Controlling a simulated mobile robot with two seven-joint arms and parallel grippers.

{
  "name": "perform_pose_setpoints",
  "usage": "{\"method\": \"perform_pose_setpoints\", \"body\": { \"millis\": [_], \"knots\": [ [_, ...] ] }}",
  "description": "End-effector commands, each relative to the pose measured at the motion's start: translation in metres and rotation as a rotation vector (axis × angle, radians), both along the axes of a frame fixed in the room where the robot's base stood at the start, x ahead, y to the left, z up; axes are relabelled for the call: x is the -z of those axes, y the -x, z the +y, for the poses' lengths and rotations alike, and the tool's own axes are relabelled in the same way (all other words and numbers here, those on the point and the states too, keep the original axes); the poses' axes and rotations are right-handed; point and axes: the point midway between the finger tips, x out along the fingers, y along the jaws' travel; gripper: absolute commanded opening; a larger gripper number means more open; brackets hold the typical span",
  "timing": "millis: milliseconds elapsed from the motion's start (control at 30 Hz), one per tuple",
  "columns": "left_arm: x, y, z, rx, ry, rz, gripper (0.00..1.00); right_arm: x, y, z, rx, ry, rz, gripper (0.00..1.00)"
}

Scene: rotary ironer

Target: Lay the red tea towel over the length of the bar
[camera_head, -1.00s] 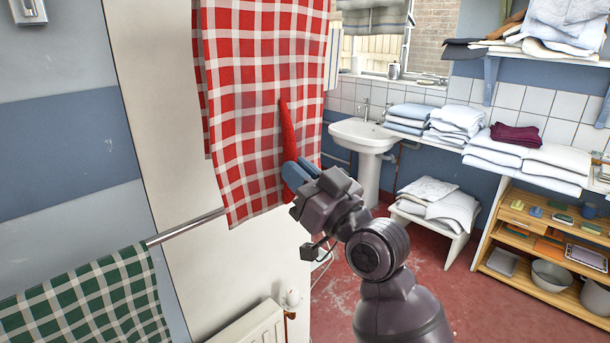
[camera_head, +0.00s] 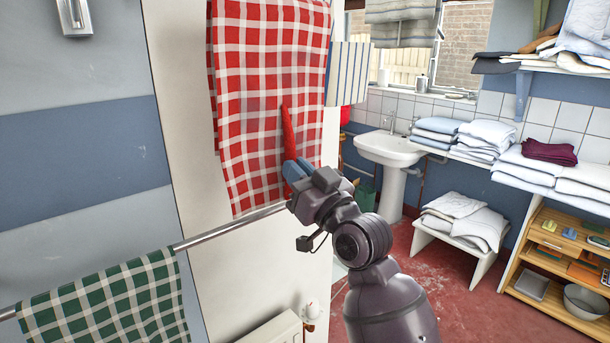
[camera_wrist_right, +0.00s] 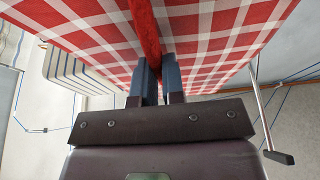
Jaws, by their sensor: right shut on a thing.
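The red and white checked tea towel (camera_head: 262,90) hangs spread out in the head view, its top edge out of the picture. My right gripper (camera_head: 292,168) is shut on a bunched fold of the towel, and the fold also shows between its blue fingers in the right wrist view (camera_wrist_right: 147,40). The metal bar (camera_head: 222,230) runs from the lower left up to the right, with the towel's lower edge beside it. Whether they touch I cannot tell. The bar's right end is hidden by my gripper. My left gripper is not in view.
A green checked towel (camera_head: 110,302) hangs over the left part of the bar. A striped cloth (camera_head: 347,74) hangs behind the red towel. A radiator (camera_head: 268,332) is below. A sink (camera_head: 388,150) and shelves of folded linen stand to the right.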

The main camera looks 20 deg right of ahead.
Motion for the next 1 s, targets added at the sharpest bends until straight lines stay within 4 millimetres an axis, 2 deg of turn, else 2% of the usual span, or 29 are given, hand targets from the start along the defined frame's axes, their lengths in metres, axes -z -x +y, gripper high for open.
{"method": "perform_pose_setpoints", "body": {
  "millis": [133,1000],
  "knots": [
    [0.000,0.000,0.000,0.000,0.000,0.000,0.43,0.000,-0.010,0.004,0.000,0.001,0.001,0.00],
    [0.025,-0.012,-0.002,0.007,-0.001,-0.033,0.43,0.066,-0.009,0.003,0.001,0.001,0.001,0.00]
  ]
}}
